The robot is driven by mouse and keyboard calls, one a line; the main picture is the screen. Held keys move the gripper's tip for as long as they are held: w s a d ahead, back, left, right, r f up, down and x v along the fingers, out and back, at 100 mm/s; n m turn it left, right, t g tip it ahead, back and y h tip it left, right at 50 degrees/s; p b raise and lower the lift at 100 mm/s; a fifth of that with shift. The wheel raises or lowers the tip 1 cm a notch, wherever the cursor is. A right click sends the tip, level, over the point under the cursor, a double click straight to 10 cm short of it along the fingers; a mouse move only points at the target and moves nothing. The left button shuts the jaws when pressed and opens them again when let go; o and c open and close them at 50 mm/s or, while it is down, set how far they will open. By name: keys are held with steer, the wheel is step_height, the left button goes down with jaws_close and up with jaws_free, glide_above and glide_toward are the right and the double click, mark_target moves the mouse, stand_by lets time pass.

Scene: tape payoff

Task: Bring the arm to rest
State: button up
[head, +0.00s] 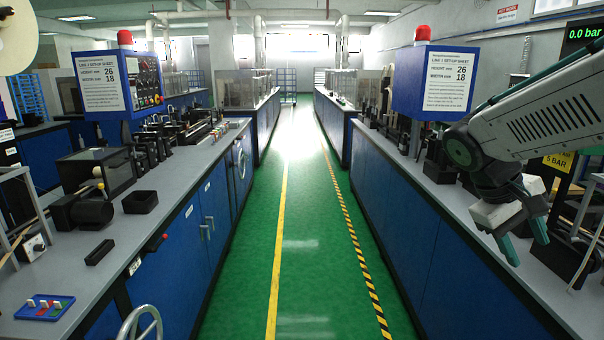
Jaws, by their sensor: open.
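My arm (540,115) comes in from the right edge of the head view. Its grey and teal links reach left and then bend down at the wrist. My gripper (525,241) hangs at the right, over the right-hand bench (470,205) as seen in the picture. Its two teal fingers point down and stand apart, with nothing visible between them. I cannot tell how high the fingertips are above the bench top.
A blue panel with a set-up sheet (447,77) stands left of my arm, with dark machine parts below it. Stands and rods lie behind my gripper. The green aisle (300,240) is clear.

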steer(key=s+a+f+m+t+y, duration=0.1)
steer(key=s+a+f+t+y, duration=0.2)
steer(key=s+a, duration=0.9)
steer(key=shift+s+a+y, duration=0.15)
steer(key=shift+s+y, duration=1.65)
steer(key=shift+s, duration=0.35)
